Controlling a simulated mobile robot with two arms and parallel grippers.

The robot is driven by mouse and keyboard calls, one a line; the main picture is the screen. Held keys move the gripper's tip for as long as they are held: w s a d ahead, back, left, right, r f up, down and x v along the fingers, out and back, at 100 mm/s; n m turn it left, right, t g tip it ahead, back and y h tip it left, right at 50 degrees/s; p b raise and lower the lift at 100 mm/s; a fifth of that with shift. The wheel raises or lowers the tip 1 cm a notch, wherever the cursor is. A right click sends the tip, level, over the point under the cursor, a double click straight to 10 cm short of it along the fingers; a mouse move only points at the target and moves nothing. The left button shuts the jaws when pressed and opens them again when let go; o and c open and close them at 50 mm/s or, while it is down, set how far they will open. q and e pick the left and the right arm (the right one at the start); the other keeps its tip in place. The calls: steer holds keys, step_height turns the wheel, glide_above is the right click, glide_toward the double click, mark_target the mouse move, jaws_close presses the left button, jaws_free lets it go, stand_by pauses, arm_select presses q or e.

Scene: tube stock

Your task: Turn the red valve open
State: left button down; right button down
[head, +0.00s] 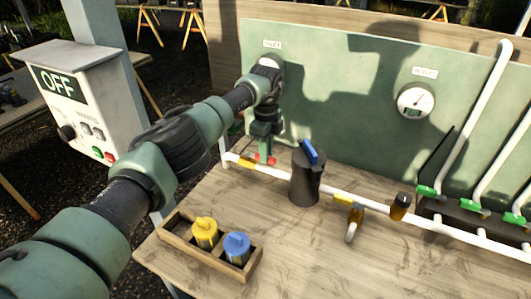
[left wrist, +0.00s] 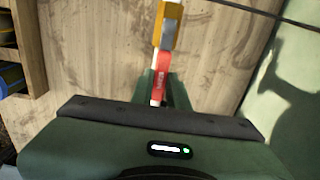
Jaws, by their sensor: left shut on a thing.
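The red valve (head: 271,161) is on the white pipe at the back left of the wooden table, mostly hidden by my left gripper (head: 263,152) in the head view. In the left wrist view, its red handle (left wrist: 161,72) lies between the green fingers of my left gripper (left wrist: 163,95), which is shut on it. A yellow fitting (left wrist: 171,25) with a grey part sits just beyond the handle; the yellow also shows in the head view (head: 247,161). My right gripper is in neither view.
A dark cylinder with a blue handle (head: 304,178) stands right of the valve. A wooden tray (head: 186,240) holds yellow and blue capped pieces. A control box reading OFF (head: 83,92) stands left. A green panel with a gauge (head: 415,101) rises behind. The front right table is clear.

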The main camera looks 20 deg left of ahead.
arm_select(q)
steer(key=shift+a, duration=0.1)
stand_by(0.3)
steer(key=c, duration=1.4)
jaws_free()
steer(key=shift+w, duration=0.1)
steer(key=shift+o, duration=0.2)
step_height(320, 180, up, 8)
steer(key=shift+f+b, duration=0.1)
steer(key=shift+b, duration=0.8)
